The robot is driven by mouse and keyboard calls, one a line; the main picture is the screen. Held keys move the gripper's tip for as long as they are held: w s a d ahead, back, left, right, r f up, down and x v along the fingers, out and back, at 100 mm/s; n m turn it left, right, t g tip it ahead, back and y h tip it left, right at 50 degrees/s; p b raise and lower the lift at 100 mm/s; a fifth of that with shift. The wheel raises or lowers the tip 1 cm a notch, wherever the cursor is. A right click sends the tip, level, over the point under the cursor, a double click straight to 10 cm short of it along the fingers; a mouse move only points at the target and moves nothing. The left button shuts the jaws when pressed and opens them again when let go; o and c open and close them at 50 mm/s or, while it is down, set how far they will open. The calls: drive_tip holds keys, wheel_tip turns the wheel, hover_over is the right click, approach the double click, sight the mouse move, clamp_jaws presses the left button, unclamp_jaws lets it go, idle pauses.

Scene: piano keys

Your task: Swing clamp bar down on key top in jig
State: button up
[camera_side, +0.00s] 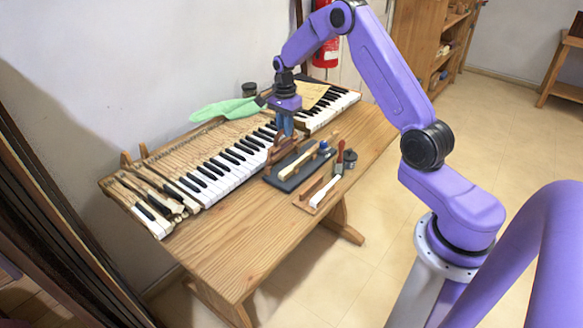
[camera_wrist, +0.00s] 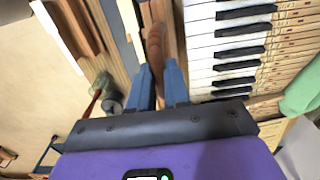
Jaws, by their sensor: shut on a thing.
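The jig (camera_side: 292,173) is a dark base lying on the table in front of the keyboard, with light wooden strips on it and a blue knob (camera_side: 324,146) near its right end. A reddish-brown wooden clamp bar (camera_side: 282,149) is at its back left side. My gripper (camera_side: 286,132) points down there, and its blue fingers are shut on the bar. In the wrist view the two fingers (camera_wrist: 160,88) stand on either side of the rounded brown bar (camera_wrist: 154,48). The key top in the jig is not clear to me, and the fingers hide part of the bar.
The keyboard (camera_side: 232,162) runs along the table behind the jig, with loose keys at its left end. A tray (camera_side: 318,194) with a white strip, a small jar (camera_side: 350,157) and a brush stand to the right. A green cloth (camera_side: 222,110) lies behind. The front left table top (camera_side: 225,250) is clear.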

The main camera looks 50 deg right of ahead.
drive_tip(key=shift+s, duration=0.15)
drive_tip(key=shift+s+f, duration=0.25)
drive_tip(key=shift+s, duration=0.85)
drive_tip(key=shift+s+f, duration=0.25)
drive_tip(key=shift+s, duration=0.3)
drive_tip(key=shift+s+f, duration=0.25)
drive_tip(key=shift+s, duration=0.3)
drive_tip(key=shift+s+f, duration=0.1)
drive_tip(key=shift+s+f, duration=0.65)
drive_tip(key=shift+s, duration=0.2)
